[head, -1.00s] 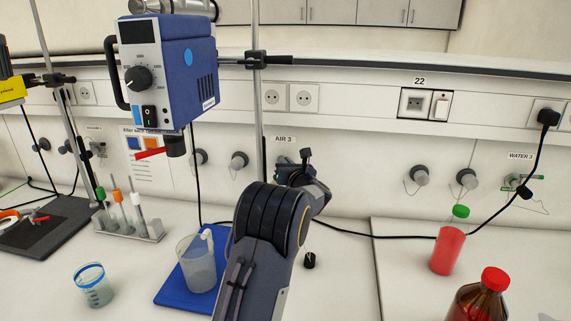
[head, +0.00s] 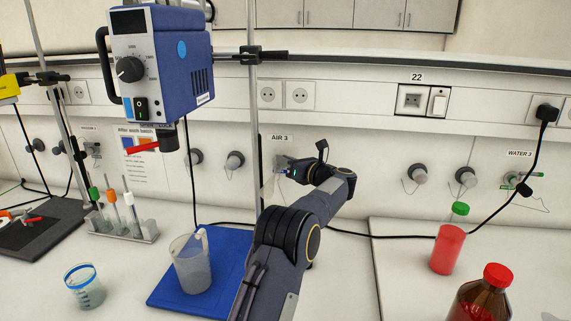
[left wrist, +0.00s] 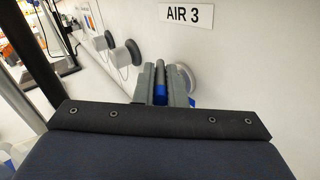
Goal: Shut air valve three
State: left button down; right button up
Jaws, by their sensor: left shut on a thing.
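The AIR 3 label (head: 281,138) is on the white wall panel, and it also shows in the left wrist view (left wrist: 186,16). Below it is air valve three, whose round grey wall base (left wrist: 187,77) shows behind my fingers. My left gripper (head: 287,169) reaches the valve at the wall. In the left wrist view its fingers (left wrist: 161,84) are shut on the valve's handle, with a blue part (left wrist: 160,94) between them. Most of the valve is hidden by the fingers, so its handle angle cannot be told. My right gripper is in neither view.
A blue stirrer motor (head: 178,65) on a stand is left of my arm, above a beaker (head: 191,264) on a blue plate (head: 224,287). A red bottle (head: 447,248) and a brown bottle (head: 480,296) stand at right. A black cable (head: 400,237) runs behind my arm.

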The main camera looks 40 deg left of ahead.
pick_arm(q)
jog(key=shift+w+n+g+p, duration=0.2)
jog(key=shift+n+g+p, duration=0.1)
jog(key=shift+n+g, duration=0.4)
jog(key=c, duration=1.5)
grip_release()
jog(key=d+b, duration=0.2)
jog(key=d, duration=0.5)
jog(key=shift+d, duration=0.4)
jog(key=shift+c, duration=0.2)
